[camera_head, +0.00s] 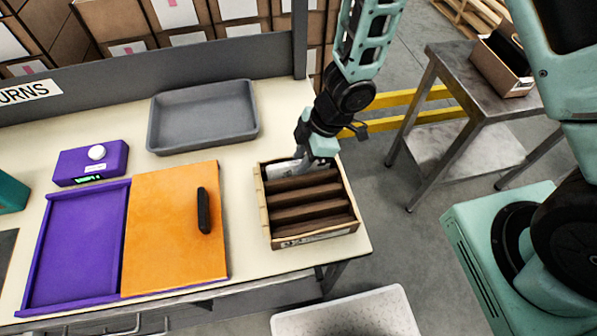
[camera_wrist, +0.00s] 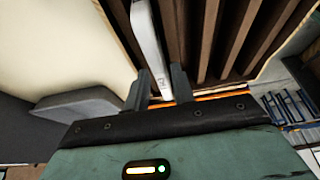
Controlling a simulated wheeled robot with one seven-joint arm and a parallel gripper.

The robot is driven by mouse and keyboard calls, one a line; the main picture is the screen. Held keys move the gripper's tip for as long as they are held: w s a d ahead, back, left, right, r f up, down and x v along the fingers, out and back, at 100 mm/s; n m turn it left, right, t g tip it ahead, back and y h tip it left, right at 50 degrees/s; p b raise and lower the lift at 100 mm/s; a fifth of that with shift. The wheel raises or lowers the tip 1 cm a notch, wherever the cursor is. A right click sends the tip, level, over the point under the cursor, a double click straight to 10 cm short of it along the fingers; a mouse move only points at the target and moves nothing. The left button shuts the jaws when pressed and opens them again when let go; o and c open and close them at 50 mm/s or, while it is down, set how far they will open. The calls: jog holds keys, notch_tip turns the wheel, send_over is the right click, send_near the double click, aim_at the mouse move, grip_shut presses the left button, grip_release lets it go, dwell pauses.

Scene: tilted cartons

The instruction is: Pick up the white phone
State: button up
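The white phone (camera_head: 280,171) stands on edge in the back slot of a wooden crate (camera_head: 264,222) at the table's right end. In the wrist view the phone (camera_wrist: 149,40) shows as a long pale bar whose near end lies between my two fingers. My gripper (camera_wrist: 160,78) is open around that near end, with a narrow gap seeming to show beside the phone. In the head view my gripper (camera_head: 303,152) reaches down at the crate's back edge and hides part of the phone.
Dark dividers (camera_head: 311,196) fill the rest of the crate. A grey tray (camera_head: 203,116) lies behind it to the left. An orange panel (camera_head: 170,232) with a black handle and a purple device (camera_head: 91,162) lie further left. A white bin (camera_head: 346,315) stands below the table's front.

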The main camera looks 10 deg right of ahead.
jog(key=shift+a+f, duration=0.15)
jog(key=shift+f, duration=0.25)
jog(key=shift+c, duration=0.4)
grip_shut()
jog(key=shift+r, duration=0.15)
